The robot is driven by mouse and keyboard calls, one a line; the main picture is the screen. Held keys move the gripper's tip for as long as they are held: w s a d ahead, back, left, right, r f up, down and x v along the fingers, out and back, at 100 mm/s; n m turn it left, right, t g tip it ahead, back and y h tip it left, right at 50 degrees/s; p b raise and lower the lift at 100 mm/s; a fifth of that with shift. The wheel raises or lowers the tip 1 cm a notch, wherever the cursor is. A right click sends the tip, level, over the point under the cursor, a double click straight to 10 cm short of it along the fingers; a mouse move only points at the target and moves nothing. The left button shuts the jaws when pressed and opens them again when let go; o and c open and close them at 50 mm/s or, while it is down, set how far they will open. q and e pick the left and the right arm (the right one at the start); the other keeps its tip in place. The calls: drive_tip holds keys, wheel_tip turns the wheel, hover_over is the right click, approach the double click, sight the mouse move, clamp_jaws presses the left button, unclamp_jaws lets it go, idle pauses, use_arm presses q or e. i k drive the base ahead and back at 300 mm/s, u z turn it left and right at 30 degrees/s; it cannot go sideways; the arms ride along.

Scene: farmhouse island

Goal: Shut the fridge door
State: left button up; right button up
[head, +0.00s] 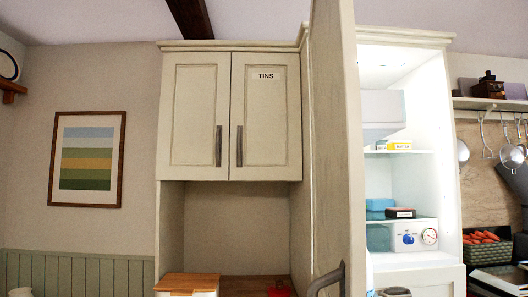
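The fridge door (337,150) stands wide open, seen nearly edge-on as a tall cream panel in the middle of the head view. Its grey handle (328,278) shows low on the door's left side. To the right of the door is the lit white fridge interior (410,185), with shelves holding boxes and containers. The door's lower end is cut off by the picture's bottom edge. Neither of my grippers is in view.
A cream cupboard marked TINS (230,115) hangs left of the door, above a counter with a wooden-lidded box (187,283). Shelves, hanging utensils (511,153) and a crate of carrots (486,250) are at the right. A framed striped picture (87,158) hangs at left.

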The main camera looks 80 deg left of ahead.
sight(345, 119)
drive_tip(key=u, duration=2.15)
drive_tip(key=i, duration=0.5)
